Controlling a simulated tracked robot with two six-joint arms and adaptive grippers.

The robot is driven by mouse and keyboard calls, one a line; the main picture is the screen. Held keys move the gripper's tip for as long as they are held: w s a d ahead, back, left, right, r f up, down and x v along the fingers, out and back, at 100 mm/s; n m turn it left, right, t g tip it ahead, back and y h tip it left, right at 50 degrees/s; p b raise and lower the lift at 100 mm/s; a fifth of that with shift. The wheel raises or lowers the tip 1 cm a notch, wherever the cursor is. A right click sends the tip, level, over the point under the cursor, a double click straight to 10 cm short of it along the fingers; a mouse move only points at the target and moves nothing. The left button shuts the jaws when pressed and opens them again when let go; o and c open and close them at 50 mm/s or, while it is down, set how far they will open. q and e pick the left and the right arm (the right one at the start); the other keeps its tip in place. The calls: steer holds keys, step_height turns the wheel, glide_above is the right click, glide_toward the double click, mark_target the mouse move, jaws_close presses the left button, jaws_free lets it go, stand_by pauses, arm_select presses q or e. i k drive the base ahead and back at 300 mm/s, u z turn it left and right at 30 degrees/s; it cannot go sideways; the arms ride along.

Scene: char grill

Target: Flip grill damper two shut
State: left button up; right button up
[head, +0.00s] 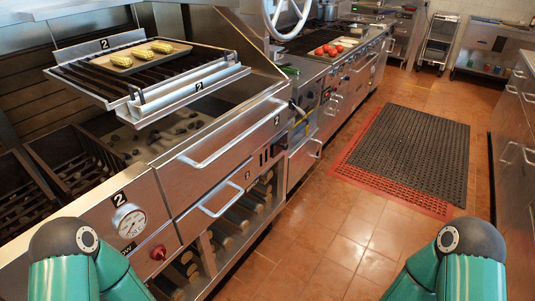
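The char grill (165,180) fills the left and middle of the head view. Several number 2 labels mark it: on the raised grate (72,70), beside the dial gauge (129,221) and on the upper right of its front. A steel front panel with a long bar handle (235,137) carries one of these labels. A lower panel has a second bar handle (221,200). A small dark slotted fitting (272,150) sits at the right of the front. I cannot tell which part is damper two or how it is set. Neither gripper shows; only my green arm links show at the bottom corners.
A tray with several corn cobs (140,56) lies on the raised grate. A large handwheel (285,15) stands behind. Red tomatoes (328,50) lie on the farther counter. Black and red mats (410,150) cover the tiled aisle, which is otherwise clear. Steel cabinets (512,140) line the right.

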mark_target(281, 144)
steer(key=z, duration=0.25)
steer(key=i, duration=1)
steer(key=u, duration=2.3)
steer(key=k, duration=1)
steer(key=z, duration=0.05)
